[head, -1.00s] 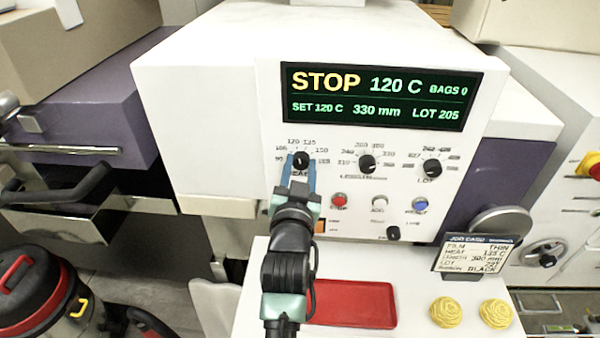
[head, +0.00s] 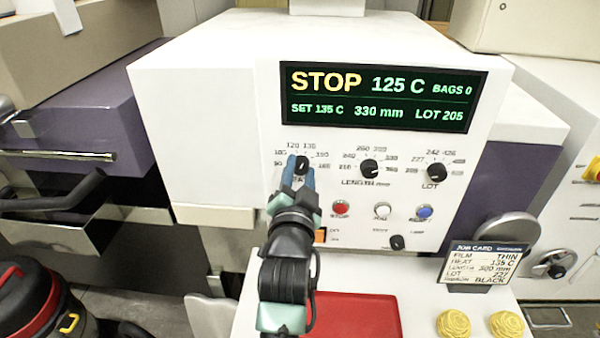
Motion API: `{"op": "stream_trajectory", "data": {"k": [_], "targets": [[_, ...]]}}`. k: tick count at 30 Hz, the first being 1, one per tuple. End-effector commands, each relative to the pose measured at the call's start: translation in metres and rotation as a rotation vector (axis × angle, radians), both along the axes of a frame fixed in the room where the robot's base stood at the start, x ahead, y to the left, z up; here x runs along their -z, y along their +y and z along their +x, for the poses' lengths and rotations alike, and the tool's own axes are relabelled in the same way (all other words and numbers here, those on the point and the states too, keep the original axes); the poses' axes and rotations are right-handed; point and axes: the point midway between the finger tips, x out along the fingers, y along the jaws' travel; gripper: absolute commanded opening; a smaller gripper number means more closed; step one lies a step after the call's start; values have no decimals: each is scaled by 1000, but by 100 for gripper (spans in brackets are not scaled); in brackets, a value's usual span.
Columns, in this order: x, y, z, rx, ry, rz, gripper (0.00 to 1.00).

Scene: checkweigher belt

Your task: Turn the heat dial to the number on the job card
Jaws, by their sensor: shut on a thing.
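The heat dial (head: 302,164) is a black knob at the left of the white machine panel, with printed numbers around it. My gripper (head: 301,174) is shut on it, blue fingers on either side; the fingers hide part of the dial and its label. The display (head: 383,97) reads STOP, 125 C, BAGS 0, SET 135 C, 330 mm, LOT 205. The job card (head: 485,264) stands at the lower right and reads film THIN, heat 135 C, length 300 mm or similar, lot 227 or similar, and BLACK.
The length dial (head: 369,168) and lot dial (head: 437,172) are to the right. Below are a red button (head: 341,208), a white button (head: 381,210) and a blue button (head: 424,211). A red tray (head: 350,317) and two yellow rosettes (head: 454,323) lie on the shelf in front.

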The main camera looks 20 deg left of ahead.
Motion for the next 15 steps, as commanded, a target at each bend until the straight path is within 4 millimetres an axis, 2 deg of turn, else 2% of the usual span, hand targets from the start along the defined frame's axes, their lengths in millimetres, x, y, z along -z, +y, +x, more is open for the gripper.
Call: {"op": "stream_trajectory", "data": {"k": [8, 9, 13, 15], "targets": [[1, 0, 0, 0, 2, -2, 0], [1, 0, 0, 0, 2, -2, 49], [1, 0, 0, 0, 2, -2, 72], [1, 0, 0, 0, 1, -1, 72]]}}
